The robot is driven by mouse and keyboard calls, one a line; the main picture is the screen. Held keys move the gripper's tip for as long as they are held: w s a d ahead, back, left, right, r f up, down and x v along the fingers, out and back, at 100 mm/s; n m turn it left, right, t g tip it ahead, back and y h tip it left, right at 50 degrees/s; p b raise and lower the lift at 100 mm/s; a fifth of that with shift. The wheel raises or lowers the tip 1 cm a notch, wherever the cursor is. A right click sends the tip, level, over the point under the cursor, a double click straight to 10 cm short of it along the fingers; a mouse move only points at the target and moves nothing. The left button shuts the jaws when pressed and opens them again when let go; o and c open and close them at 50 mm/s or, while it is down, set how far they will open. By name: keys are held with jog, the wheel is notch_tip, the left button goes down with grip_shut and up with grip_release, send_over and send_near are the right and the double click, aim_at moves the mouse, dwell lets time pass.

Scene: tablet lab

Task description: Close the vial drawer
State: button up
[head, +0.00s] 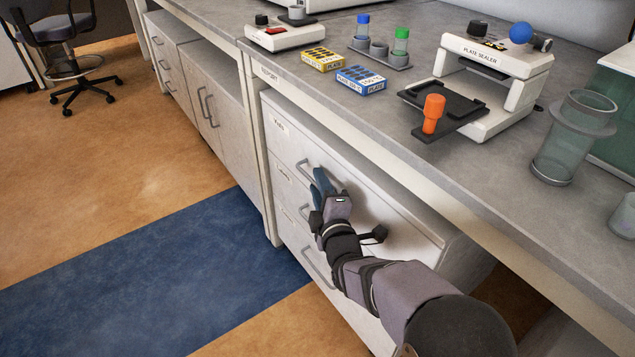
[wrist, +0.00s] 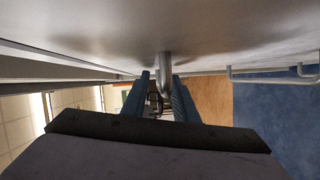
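The vial drawer (head: 377,207) is the top drawer of the white unit under the bench, with a small label at its left end. It seems to stand out a little; how far is hard to tell. Its grey handle (head: 302,174) is partly hidden by my gripper. My gripper (head: 320,184) is at this handle, close to the drawer front. In the wrist view, the handle (wrist: 164,68) reaches between the two blue fingers (wrist: 159,84). They are apart, with a gap beside the handle, so I see no firm grip.
Lower drawers have handles (head: 316,272) below my gripper. The bench top (head: 330,110) overhangs the unit. On it stand a plate sealer (head: 495,65), an orange-handled piece (head: 433,112), plate boxes (head: 361,80) and a glass vessel (head: 570,145).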

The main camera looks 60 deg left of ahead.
jog(key=v, duration=0.6)
jog(key=shift+p, duration=0.4)
jog(key=shift+s+d, duration=0.1)
